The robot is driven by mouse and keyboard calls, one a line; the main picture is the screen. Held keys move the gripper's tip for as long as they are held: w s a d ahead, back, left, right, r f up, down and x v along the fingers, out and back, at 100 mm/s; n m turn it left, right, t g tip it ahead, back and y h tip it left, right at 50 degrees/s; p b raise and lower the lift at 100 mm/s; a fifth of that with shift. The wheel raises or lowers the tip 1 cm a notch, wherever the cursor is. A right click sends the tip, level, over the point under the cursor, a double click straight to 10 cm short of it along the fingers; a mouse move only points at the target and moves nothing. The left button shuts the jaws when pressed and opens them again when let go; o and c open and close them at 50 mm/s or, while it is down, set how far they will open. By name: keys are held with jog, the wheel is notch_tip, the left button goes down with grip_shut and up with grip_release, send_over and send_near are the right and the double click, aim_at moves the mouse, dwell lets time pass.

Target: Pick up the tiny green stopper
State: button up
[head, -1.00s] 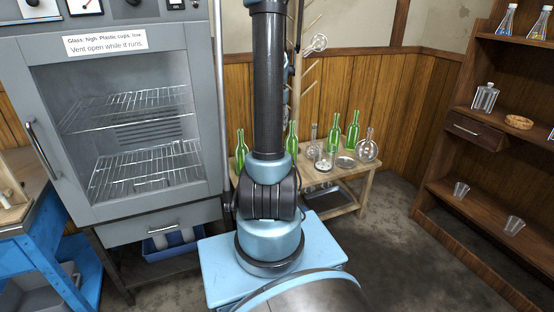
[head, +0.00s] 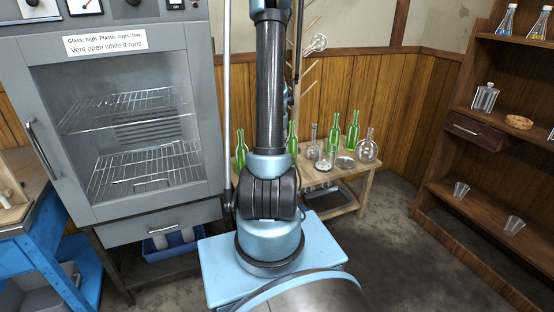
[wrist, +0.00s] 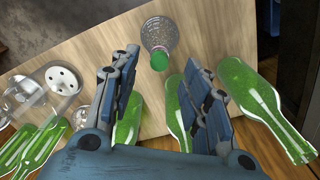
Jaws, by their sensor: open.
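In the wrist view the tiny green stopper (wrist: 158,62) shows as a small green disc at the near end of a clear glass vessel (wrist: 160,33). It seems to sit in the vessel's mouth. My gripper (wrist: 161,61) is open, with one finger left of the stopper and one right. Nothing is held between the fingers. The stopper lies in the gap near the fingertips, and how far below them it is cannot be told. In the head view my arm hides the gripper, and I cannot make out the stopper there.
Green bottles (wrist: 262,107) stand close to the right finger, with more at the left. A clear round flask (wrist: 58,78) and perforated discs are at the left. The wooden table (head: 342,205) stands behind my arm. A glass-fronted oven (head: 135,130) is at the left, shelves (head: 480,100) at the right.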

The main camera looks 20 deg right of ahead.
jog(key=shift+w+f, duration=0.15)
jog(key=shift+f, duration=2.05)
jog(key=c, duration=0.8)
